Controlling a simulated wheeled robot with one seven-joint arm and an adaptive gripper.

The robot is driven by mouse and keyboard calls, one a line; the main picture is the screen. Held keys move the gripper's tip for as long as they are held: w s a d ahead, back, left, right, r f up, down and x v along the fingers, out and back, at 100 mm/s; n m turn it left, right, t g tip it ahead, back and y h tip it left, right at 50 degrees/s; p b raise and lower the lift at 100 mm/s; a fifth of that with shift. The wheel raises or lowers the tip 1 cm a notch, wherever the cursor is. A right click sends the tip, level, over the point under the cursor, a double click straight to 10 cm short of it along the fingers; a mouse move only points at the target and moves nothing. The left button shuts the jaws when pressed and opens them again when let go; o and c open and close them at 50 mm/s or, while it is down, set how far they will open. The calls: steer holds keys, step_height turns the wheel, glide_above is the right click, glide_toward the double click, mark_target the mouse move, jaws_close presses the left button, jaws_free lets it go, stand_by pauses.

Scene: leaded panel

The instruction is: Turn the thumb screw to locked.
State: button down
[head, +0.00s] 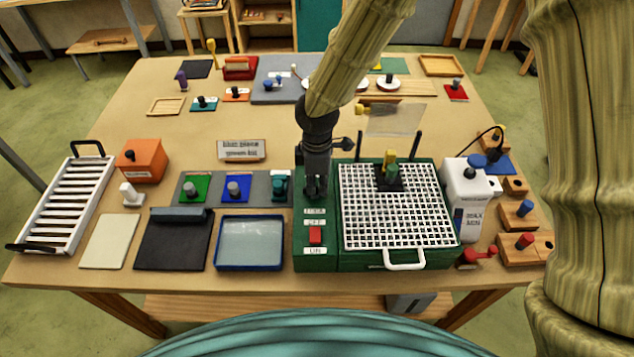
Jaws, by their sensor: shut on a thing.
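My gripper (313,192) points down over the left part of the green grinder housing (303,258), just behind its small white labels. Its fingers are closed around a small dark part there, which looks like the thumb screw. The fingers hide most of it, so I cannot tell how far it is turned. A white label (314,211) sits right in front of the fingers, its lettering too small to read for sure. Below it on the housing is a red switch (315,235) between an OFF and an ON label.
A white grid top (398,225) with a grinding head (391,170) is right of my gripper. A clear shield (396,119) stands behind it. A white bottle (467,195) stands to the right. Coloured knobs on a grey strip (217,189) lie close on the left.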

mark_target(317, 187)
stand_by(0.4)
steer(key=c, duration=1.5)
jaws_free()
step_height(317, 187, up, 12)
steer(key=shift+f, duration=0.1)
